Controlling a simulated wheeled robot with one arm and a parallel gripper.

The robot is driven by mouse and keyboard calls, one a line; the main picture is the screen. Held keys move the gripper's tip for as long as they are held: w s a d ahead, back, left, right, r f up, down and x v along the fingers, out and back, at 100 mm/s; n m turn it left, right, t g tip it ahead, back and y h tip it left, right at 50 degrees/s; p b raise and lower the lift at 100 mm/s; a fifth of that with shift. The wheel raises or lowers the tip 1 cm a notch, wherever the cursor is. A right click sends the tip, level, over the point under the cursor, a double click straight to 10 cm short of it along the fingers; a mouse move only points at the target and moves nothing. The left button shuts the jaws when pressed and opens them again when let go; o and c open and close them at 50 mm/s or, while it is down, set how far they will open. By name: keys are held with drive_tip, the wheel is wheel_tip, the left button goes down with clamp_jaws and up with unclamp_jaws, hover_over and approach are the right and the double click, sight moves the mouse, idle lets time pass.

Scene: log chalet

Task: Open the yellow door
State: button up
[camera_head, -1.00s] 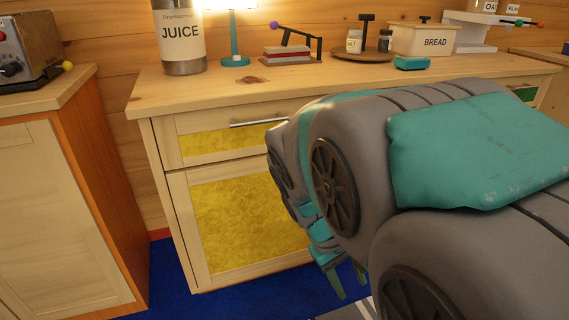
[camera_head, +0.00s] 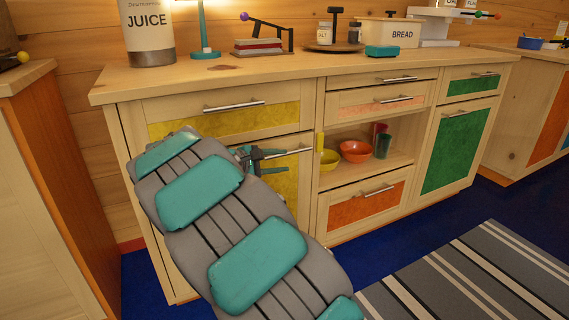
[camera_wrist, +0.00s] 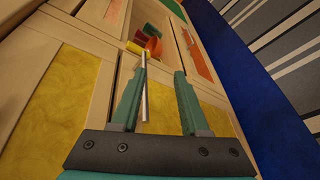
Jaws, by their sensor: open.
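The yellow door (camera_head: 289,190) is a pale wood cabinet door with a yellow panel, below the yellow drawer. It looks shut, and my arm hides much of it. Its silver bar handle (camera_head: 292,151) runs along the top edge. My gripper (camera_head: 266,155) is open at the left part of this handle. In the wrist view the door's yellow panel (camera_wrist: 215,116) lies behind my gripper (camera_wrist: 160,76). The handle (camera_wrist: 144,88) shows between the fingers, close to the left one. I cannot tell if they touch.
The yellow drawer (camera_head: 225,119) with its own handle is just above. An open shelf with bowls (camera_head: 354,151) and an orange drawer (camera_head: 366,205) are to the right. A striped rug (camera_head: 470,275) lies on the blue floor. Another cabinet (camera_head: 50,190) stands at left.

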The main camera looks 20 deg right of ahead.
sight(280, 156)
drive_tip(key=shift+n+t+h, duration=0.3)
drive_tip(key=shift+n+t, duration=0.4)
drive_tip(key=shift+t, duration=0.1)
drive_tip(key=w, duration=0.1)
drive_tip(key=w+a, duration=0.2)
drive_tip(key=w, duration=0.1)
drive_tip(key=shift+w+f, duration=0.1)
drive_tip(key=shift+f, duration=0.3)
drive_tip(key=shift+b+x, duration=0.5)
drive_tip(key=shift+x, duration=3.25)
clamp_jaws()
